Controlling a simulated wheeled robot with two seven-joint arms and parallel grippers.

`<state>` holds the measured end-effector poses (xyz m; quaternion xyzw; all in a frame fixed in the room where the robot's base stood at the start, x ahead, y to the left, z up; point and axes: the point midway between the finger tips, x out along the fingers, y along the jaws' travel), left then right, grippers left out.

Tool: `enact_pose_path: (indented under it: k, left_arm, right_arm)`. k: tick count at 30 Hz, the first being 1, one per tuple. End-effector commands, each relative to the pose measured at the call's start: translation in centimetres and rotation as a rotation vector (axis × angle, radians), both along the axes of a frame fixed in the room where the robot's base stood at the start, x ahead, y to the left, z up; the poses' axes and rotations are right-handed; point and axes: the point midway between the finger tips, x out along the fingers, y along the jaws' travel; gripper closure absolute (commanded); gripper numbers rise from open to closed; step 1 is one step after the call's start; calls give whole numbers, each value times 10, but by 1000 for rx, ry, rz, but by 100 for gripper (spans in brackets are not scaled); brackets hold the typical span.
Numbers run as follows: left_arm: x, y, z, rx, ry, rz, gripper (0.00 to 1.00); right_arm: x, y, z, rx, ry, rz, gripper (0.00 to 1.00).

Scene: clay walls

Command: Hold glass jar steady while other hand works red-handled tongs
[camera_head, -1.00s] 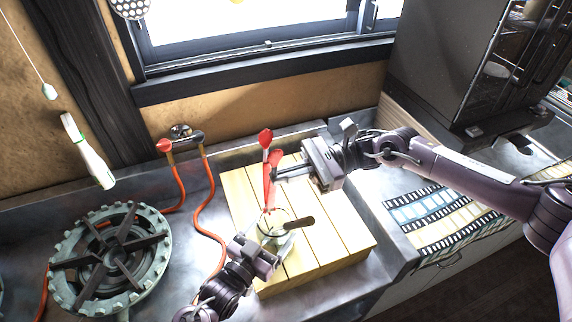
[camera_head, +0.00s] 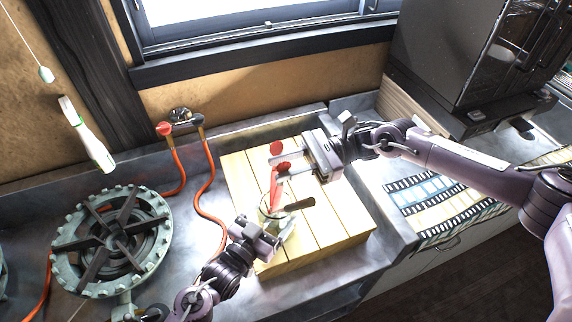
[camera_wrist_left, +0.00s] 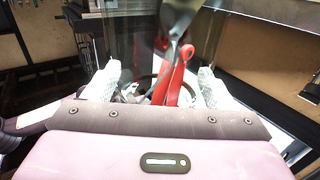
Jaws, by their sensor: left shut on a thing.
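The clear glass jar (camera_head: 287,231) stands on the wooden slatted board, with the red-handled tongs (camera_head: 274,187) upright in it. My left gripper (camera_head: 264,232) is shut on the jar's side. In the left wrist view its pale fingers lie on both sides of the glass (camera_wrist_left: 122,38), and the red tongs (camera_wrist_left: 172,86) show between them. My right gripper (camera_head: 285,164) is at the top of the tongs, its two fingers visibly apart. The red handle ends are beside the fingertips; contact is unclear.
A dark-handled utensil (camera_head: 300,204) leans out of the jar to the right. The wooden board (camera_head: 325,228) has bare slats right of the jar. A gas burner (camera_head: 112,241) with an orange hose (camera_head: 200,190) is at left. A dark oven (camera_head: 455,60) stands at back right.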

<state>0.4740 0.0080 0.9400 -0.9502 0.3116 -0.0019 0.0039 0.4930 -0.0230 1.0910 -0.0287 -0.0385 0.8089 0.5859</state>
Motion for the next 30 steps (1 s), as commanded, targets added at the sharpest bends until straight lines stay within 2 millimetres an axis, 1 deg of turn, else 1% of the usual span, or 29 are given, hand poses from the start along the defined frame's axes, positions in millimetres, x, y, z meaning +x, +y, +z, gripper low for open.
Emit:
enact_pose_path:
  k: [5,8,11,15,21,25,30]
  left_arm:
    - [0,1,-1,3,2,3,56]
    - [0,1,-1,3,2,3,56]
    - [0,1,-2,3,3,3,56]
    - [0,2,-2,3,3,3,56]
    - [0,1,-2,4,3,3,56]
    - [0,1,-2,3,4,3,56]
    - [0,1,-2,3,4,3,56]
  right_arm:
    - [1,-2,0,-1,0,-1,72]
    - [4,-10,-1,-3,0,-3,72]
    - [10,-27,0,-3,-3,-4,72]
    - [19,-56,0,-4,-2,-5,72]
    - [31,-93,0,-1,-2,-2,72]
    - [35,-108,0,0,-1,-3,72]
    - [37,-115,0,0,-1,0,72]
